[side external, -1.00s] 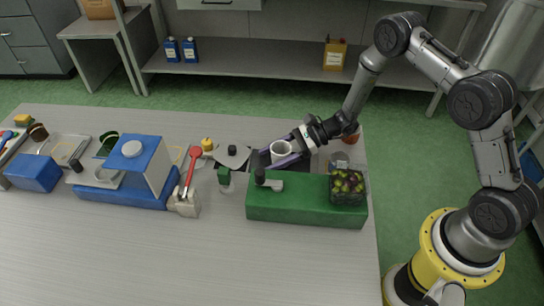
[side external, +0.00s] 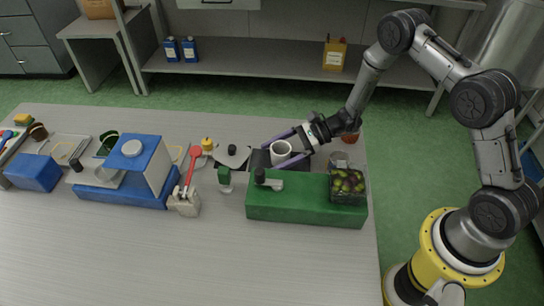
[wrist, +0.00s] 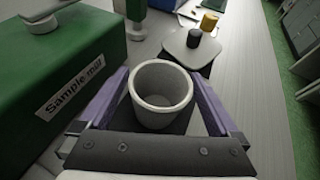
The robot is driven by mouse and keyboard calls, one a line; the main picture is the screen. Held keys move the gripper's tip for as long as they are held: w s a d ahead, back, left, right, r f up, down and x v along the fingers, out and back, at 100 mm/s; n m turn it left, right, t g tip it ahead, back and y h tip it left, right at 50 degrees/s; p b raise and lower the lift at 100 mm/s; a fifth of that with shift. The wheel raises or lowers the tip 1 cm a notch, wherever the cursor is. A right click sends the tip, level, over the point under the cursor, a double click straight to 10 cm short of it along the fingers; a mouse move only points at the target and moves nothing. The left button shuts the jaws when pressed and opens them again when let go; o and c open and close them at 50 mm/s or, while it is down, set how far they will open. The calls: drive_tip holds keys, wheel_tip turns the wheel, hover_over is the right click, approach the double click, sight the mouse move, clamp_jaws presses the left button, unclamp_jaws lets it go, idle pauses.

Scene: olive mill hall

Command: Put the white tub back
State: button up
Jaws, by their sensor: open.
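The white tub (side external: 281,152) stands upright on a dark surface (side external: 259,160) behind the green sample mill (side external: 300,208). In the wrist view the tub (wrist: 160,96) looks empty and sits between the two purple fingers. My gripper (side external: 283,149) is open around the tub, with a visible gap on both sides in the wrist view. The sample mill also shows at the left of the wrist view (wrist: 60,80), with its label facing the gripper. The tub's underside is hidden.
A dark-fruit container (side external: 347,187) sits on the mill's right end. A grey plate with a black knob (side external: 232,155) lies left of the tub, near a yellow-topped item (side external: 207,144). A blue machine (side external: 135,172) and red-handled tool (side external: 190,170) stand further left. The front table is clear.

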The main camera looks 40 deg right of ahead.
drive_tip(key=v, duration=1.1)
drive_tip(key=s+a+r+n+g+h, duration=0.2)
drive_tip(key=s+r+n, duration=0.4)
drive_tip(key=s+r, duration=0.15)
drive_tip(key=s+a+r+n+g+h, duration=0.3)
drive_tip(key=s+r+n, duration=0.3)
drive_tip(key=r+n, duration=0.15)
drive_tip(key=s+d+r+n+t+h, duration=0.2)
drive_tip(key=s+d+r+n+h, duration=0.1)
drive_tip(key=s, duration=0.3)
drive_tip(key=s+d+r+n+t+h, duration=0.3)
drive_tip(key=s+d+r+n+h, duration=0.1)
drive_tip(key=s, duration=0.3)
drive_tip(key=shift+r+n, duration=0.55)
drive_tip(key=shift+n, duration=0.3)
